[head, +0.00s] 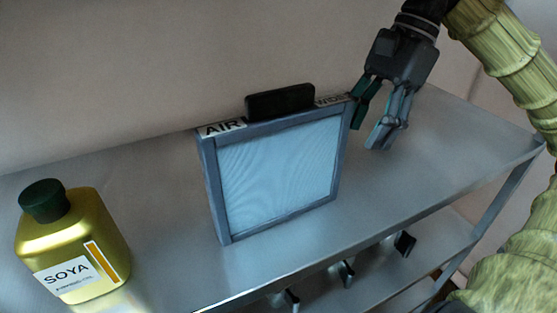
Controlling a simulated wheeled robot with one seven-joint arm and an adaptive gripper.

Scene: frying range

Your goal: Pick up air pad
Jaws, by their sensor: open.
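The air pad (278,172) is a flat, square, grey-framed panel with a pale blue face. It stands upright on the metal shelf. Its top edge carries a label that reads "AIR" at the left, partly hidden lettering at the right, and a black handle (280,102) in the middle. My gripper (366,126) is open and points down, just right of the pad's upper right corner. One finger overlaps or lies close to that corner in the picture; I cannot tell whether it touches. Nothing shows between the fingers.
A gold bottle (98,232) labelled "SOYA" with a dark green cap stands on the shelf at the left. The metal shelf (400,190) is clear to the right of the pad. A plain wall rises behind. Small black items show below the shelf's front edge.

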